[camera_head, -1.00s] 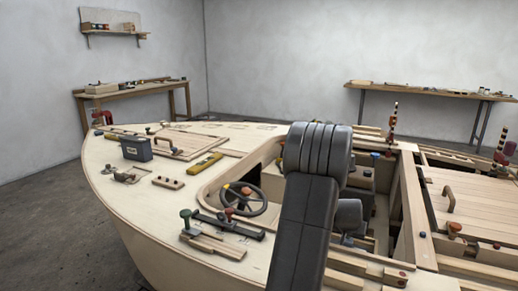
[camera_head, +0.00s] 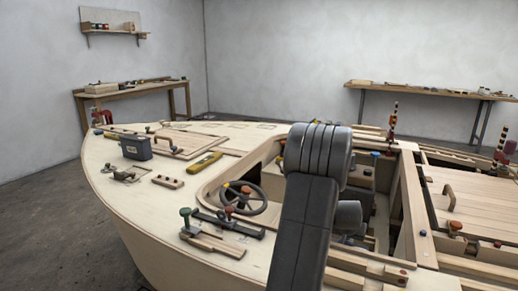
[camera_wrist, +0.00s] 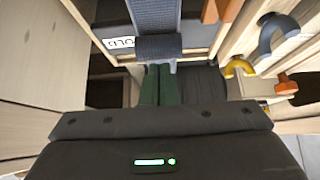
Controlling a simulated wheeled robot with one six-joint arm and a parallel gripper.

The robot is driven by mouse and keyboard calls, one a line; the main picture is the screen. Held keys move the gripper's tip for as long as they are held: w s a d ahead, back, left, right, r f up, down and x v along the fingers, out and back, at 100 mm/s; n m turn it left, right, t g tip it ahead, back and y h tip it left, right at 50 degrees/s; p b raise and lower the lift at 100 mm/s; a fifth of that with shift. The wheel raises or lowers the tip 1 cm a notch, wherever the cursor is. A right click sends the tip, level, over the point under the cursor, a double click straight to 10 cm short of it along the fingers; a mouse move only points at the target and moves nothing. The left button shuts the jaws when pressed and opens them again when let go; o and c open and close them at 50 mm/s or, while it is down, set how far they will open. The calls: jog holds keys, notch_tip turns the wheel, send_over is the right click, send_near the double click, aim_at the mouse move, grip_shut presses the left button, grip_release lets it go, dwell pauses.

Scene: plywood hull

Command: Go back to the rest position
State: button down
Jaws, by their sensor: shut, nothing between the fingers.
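My gripper (camera_wrist: 155,82) shows in the wrist view with its two dark green fingers together and nothing between them. Its dark body with a small green light fills the bottom of that view. The fingers point toward a grey, dark-edged part inside the hull, and I cannot tell whether they touch it. In the head view my dark arm stands in front of the cockpit opening and hides the gripper.
The plywood hull (camera_head: 150,225) fills the foreground. Its deck carries a steering wheel (camera_head: 262,206), a dark box (camera_head: 137,148), a yellow level (camera_head: 205,165) and clamps. Benches stand by the walls.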

jog(key=shift+r+p, duration=0.3)
jog(key=shift+p, duration=0.45)
jog(key=shift+w+d+r+p, duration=0.15)
jog(key=shift+w+p, duration=0.1)
jog(key=shift+p, duration=0.2)
jog(key=shift+w+d+r+p, duration=0.2)
jog(key=shift+r+p, duration=0.2)
jog(key=shift+p, duration=0.25)
jog(key=shift+w+d+r+p, duration=0.1)
jog(key=shift+w+r+p, duration=0.1)
jog(key=shift+r+p, duration=0.3)
jog(key=w+d+r+g+p, duration=0.1)
jog(key=w+d+r+p, duration=0.1)
jog(key=w+r+p, duration=0.25)
jog(key=p+v, duration=0.1)
jog(key=v, duration=0.8)
jog(key=shift+s+f+y, duration=0.15)
jog(key=shift+s+y, duration=0.05)
jog(key=shift+y, duration=0.1)
